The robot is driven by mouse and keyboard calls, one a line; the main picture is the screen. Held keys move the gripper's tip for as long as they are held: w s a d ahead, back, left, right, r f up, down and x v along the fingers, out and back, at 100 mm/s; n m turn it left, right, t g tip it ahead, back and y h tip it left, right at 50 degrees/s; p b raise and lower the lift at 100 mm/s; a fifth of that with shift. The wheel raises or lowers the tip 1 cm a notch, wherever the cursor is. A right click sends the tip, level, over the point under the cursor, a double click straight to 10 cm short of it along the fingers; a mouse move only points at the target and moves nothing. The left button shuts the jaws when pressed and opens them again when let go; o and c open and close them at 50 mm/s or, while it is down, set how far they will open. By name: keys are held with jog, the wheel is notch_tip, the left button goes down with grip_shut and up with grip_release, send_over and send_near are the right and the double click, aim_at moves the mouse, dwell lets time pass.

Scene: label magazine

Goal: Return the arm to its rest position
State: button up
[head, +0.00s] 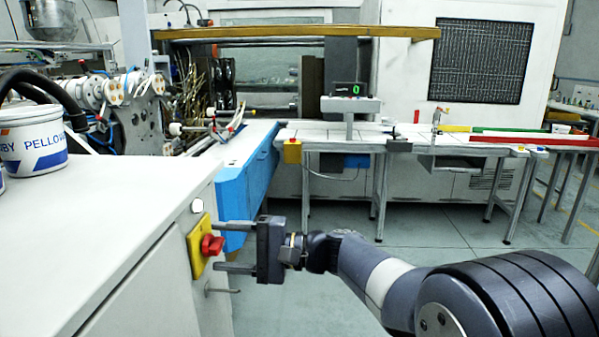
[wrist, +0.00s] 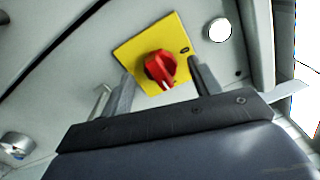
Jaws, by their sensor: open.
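My gripper (head: 235,245) is open and empty at the end of my arm, which reaches in from the lower right in the head view. It points left at the side of a white cabinet. A red rotary knob (head: 211,245) on a yellow plate (head: 196,248) is mounted there. In the wrist view, the two fingers of my gripper (wrist: 160,92) stand apart, and the red knob (wrist: 160,68) shows between and beyond them, with the yellow plate (wrist: 135,50) behind it. The fingers do not appear to close on the knob.
The white cabinet (head: 90,225) fills the left, with a tub (head: 33,138) on top and a small handle (head: 222,290) below the plate. A blue machine part (head: 243,185) and a long bench (head: 460,145) stand behind. The floor (head: 430,228) between bench and arm is clear.

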jog(key=shift+a, duration=0.7)
jog(key=shift+d, duration=0.1)
